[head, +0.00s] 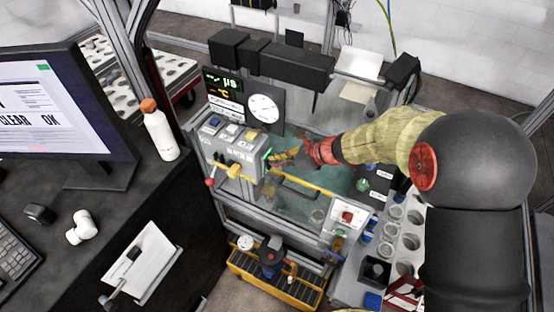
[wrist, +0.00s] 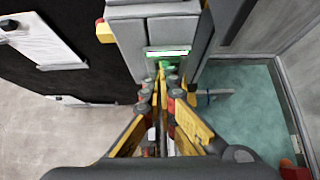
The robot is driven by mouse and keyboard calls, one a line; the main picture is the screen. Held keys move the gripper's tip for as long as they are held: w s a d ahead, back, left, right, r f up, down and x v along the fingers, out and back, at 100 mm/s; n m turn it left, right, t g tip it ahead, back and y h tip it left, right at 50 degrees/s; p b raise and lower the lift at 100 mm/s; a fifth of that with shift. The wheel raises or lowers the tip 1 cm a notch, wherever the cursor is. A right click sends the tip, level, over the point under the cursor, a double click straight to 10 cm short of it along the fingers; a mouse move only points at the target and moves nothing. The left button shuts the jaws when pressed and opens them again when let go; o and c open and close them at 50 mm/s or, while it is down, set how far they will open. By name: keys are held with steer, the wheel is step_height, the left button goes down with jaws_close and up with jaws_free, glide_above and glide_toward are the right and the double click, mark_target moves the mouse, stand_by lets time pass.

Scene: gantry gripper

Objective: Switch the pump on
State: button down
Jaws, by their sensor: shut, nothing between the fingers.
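A grey control box (head: 228,148) stands at the left end of the bench, with small coloured buttons on top and levers on its front. Its right side carries a green-lit part (head: 267,154). In the wrist view this shows as a bright pale-green strip (wrist: 168,52) with a small green piece (wrist: 164,64) below it. I cannot read which control is the pump's. My gripper (head: 274,158) is shut and empty, beside the box's right side. In the wrist view its fingertips (wrist: 162,76) are at the green piece, partly covering it; I cannot tell whether they touch.
A display (head: 223,82) and a round gauge (head: 264,108) stand behind the box. A clear-walled enclosure with a teal floor (wrist: 240,110) lies to its right. A red-button box (head: 347,216) is at the front right. A white bottle (head: 160,133) stands on the desk at left.

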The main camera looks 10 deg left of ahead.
steer(key=shift+r, duration=0.1)
steer(key=shift+r+p, duration=0.6)
steer(key=shift+r, duration=0.15)
